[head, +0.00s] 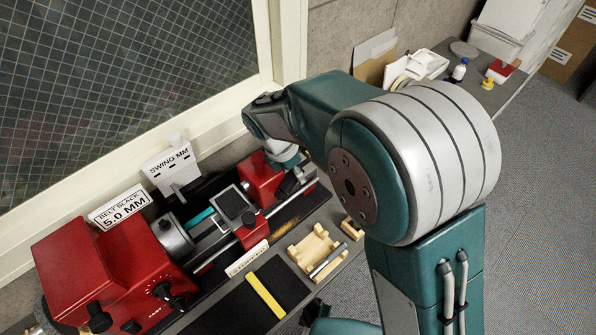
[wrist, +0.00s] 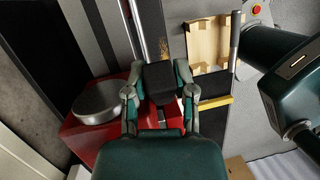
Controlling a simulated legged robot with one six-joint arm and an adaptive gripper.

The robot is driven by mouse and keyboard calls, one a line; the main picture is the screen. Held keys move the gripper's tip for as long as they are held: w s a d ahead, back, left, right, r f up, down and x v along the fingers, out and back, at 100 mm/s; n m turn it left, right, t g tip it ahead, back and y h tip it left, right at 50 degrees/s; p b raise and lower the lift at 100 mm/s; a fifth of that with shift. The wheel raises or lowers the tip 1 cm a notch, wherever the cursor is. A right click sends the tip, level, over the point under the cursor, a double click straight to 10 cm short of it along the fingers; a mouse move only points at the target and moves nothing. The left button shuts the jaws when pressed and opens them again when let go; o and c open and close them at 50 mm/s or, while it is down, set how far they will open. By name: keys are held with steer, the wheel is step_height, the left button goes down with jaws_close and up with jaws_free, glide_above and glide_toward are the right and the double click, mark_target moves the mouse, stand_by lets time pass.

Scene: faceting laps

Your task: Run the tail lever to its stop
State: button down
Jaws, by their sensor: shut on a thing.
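In the wrist view my gripper (wrist: 158,86) has its two fingers closed on either side of a dark block-shaped grip (wrist: 158,76), which appears to be the end of the tail lever. The lever's arm and its stop are hidden below the fingers. Red machine housing (wrist: 115,125) lies beneath, with a round silver disc (wrist: 97,102) to the left. In the head view the red tail housing (head: 260,178) stands at the right end of the machine. My wrist is over it and hides the lever; the fingers cannot be made out there.
The red headstock (head: 110,268) stands at the left, with a "BELT SLACK 5.0 MM" sign (head: 120,208) and a "SWING MM" sign (head: 172,165) behind. A wooden tray (head: 313,242) with a grey rod and a yellow strip (head: 265,295) lie in front. The window wall is close behind.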

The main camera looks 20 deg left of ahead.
steer(key=shift+a, duration=0.15)
steer(key=shift+c, duration=2.2)
jaws_free()
steer(key=shift+r, duration=0.15)
steer(key=shift+a+r, duration=0.1)
steer(key=shift+r, duration=0.25)
steer(key=v, duration=1.1)
steer(key=shift+a, duration=0.15)
